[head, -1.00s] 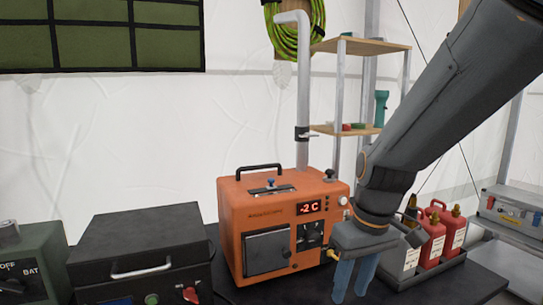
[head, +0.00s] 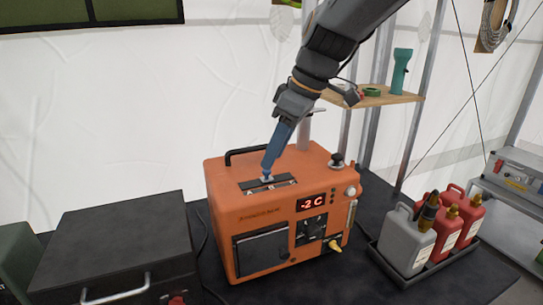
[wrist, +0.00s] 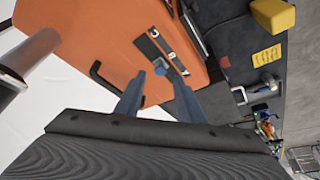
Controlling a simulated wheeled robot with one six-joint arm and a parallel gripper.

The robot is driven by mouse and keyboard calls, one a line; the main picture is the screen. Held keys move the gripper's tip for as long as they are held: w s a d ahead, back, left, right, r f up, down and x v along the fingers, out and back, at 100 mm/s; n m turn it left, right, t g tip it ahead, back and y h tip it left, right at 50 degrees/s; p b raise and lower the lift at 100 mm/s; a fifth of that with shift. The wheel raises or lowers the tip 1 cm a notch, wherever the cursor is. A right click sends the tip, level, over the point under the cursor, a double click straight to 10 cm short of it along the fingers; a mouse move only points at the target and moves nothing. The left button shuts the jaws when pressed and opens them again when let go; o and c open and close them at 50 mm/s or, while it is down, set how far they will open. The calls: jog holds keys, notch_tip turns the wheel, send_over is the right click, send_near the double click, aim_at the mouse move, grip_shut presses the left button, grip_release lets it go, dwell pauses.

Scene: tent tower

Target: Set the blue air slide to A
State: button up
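The blue air slide knob (wrist: 160,68) sits in a dark slotted plate (wrist: 168,50) with small white marks, too small to read, on top of the orange heater (head: 240,213). In the head view the blue knob (head: 267,178) shows just under my fingertips. My gripper (head: 268,168) points down over the plate. In the wrist view its two blue-grey fingers (wrist: 156,82) are apart, one on each side of the knob, with gaps visible. I cannot tell whether either finger touches it. The heater display reads -2 C.
A black carry handle (head: 245,154) stands on the heater beside the plate. A metal pipe (head: 304,132) rises behind it. A dark case (head: 115,240) is at left. A grey jug (head: 405,243) and red jugs (head: 447,238) stand in a tray at right.

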aim_at(267, 175)
jog(key=shift+p+x, duration=0.3)
jog(key=shift+x, duration=1.2)
jog(key=shift+c, duration=0.3)
grip_shut()
